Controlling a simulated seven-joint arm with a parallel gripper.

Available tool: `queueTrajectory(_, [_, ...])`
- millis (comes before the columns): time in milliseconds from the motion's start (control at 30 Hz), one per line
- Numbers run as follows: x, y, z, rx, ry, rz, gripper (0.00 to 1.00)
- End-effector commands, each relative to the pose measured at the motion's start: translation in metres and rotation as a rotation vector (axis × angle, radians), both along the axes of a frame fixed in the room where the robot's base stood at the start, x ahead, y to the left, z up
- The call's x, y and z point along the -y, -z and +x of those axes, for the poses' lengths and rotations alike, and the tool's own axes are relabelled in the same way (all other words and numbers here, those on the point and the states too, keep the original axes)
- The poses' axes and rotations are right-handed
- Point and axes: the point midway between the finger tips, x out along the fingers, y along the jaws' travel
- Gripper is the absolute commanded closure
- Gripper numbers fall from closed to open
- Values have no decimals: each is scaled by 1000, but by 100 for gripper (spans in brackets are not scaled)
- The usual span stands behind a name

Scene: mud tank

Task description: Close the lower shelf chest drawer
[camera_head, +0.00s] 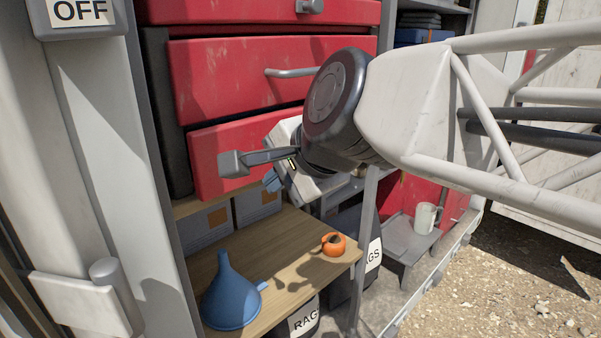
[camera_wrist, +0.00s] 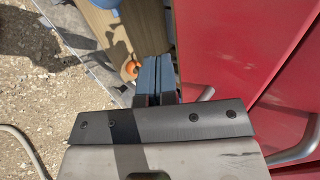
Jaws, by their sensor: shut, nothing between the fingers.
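The lower red drawer (camera_head: 218,148) of the chest is below a wider red drawer (camera_head: 225,75) in the head view. My wrist and gripper hide its right part, and I cannot tell how far it stands out. My gripper (camera_head: 272,180) is in front of the lower drawer's bottom area, above the wooden shelf. In the wrist view, the two blue-grey fingers (camera_wrist: 158,78) are together with nothing between them. A red drawer front (camera_wrist: 215,40) lies just right of them, and a grey handle (camera_wrist: 300,148) shows at lower right. Contact with the drawer cannot be told.
Below is a wooden shelf (camera_head: 305,262) with a blue funnel (camera_head: 230,295) and an orange cup (camera_head: 333,243). Grey boxes (camera_head: 208,225) stand behind. A light post (camera_head: 95,150) is at left. A pale mug (camera_head: 425,217) stands at right. Open gravel lies at far right.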

Motion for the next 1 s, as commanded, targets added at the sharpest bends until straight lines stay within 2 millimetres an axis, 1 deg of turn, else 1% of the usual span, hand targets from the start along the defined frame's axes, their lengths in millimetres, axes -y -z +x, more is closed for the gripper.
queueTrajectory(100, [-8, 1, 8, -2, -1, -2, 100])
queueTrajectory(300, [-16, 1, 16, -2, 0, 0, 100])
queueTrajectory(833, [-19, 0, 19, -2, 0, 0, 100])
queueTrajectory(1000, [-26, 1, 26, -2, -1, -1, 100])
